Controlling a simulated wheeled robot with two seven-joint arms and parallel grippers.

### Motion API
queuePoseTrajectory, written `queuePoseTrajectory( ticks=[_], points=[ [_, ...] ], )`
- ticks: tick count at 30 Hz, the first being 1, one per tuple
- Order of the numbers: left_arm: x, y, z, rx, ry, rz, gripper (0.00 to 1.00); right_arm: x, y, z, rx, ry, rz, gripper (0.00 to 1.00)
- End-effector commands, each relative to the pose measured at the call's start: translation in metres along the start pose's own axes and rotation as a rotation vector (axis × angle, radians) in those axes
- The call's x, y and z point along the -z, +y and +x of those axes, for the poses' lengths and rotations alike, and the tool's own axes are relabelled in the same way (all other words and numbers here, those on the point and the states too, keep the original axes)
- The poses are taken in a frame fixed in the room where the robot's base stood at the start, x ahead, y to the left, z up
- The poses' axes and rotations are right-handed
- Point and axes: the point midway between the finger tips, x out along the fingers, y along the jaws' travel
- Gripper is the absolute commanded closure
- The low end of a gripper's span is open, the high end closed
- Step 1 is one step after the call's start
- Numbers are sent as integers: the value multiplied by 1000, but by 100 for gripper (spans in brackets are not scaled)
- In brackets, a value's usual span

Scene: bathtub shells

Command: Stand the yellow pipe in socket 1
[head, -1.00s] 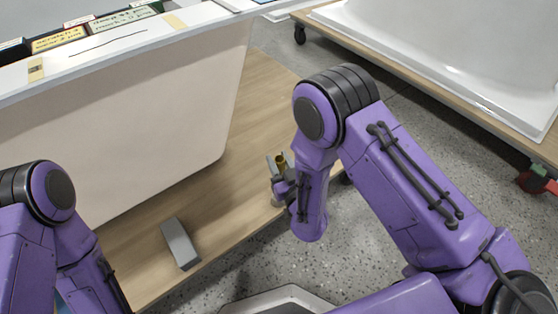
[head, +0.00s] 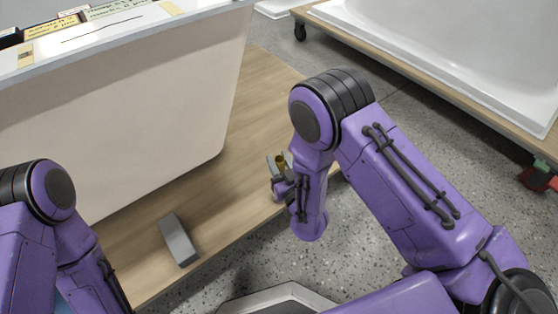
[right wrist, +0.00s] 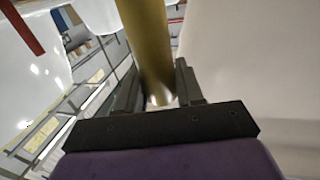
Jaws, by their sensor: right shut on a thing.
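The yellow pipe (head: 281,160) shows only as a short brassy end in the head view, between the fingers of my right gripper (head: 277,165). In the right wrist view the pipe (right wrist: 146,40) is a long dull-yellow tube running up from between the two grey fingers (right wrist: 158,95). My right gripper is shut on it and holds it beside the pale side wall of the near tub, over the edge of the wooden board. My left arm shows at the lower left of the head view, but its gripper is out of view. I cannot make out socket 1.
The near tub shell (head: 120,120) stands on a wooden board (head: 245,180). A grey block (head: 178,240) lies on the board. Labelled boxes (head: 55,28) sit at the far left. Another white tub (head: 460,50) rests on a wheeled platform at right. Speckled floor (head: 400,250) lies between.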

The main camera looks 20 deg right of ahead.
Motion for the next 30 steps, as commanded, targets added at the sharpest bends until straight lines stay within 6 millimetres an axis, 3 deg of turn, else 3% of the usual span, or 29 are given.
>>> queuePoseTrajectory(
  ticks=[6, 7, 9, 10, 20, 30],
  points=[
    [-2, 0, 5, 0, 0, 0, 57, -7, 0, 0, 1, -1, -1, 100],
    [-2, 0, 5, 0, 0, 0, 57, -7, 0, 0, 1, -1, -1, 60],
    [-2, 0, 4, 0, 0, 0, 57, -6, 0, 0, 1, -1, -1, 37],
    [-2, 0, 4, 0, 0, 0, 57, -6, 0, 0, 1, -1, -1, 33],
    [-4, 0, 1, -1, -6, -3, 57, -6, 0, -1, 1, -1, -1, 33],
    [1, 0, -8, -1, -4, -2, 57, -7, 0, -79, 0, -6, 0, 33]
  ],
)
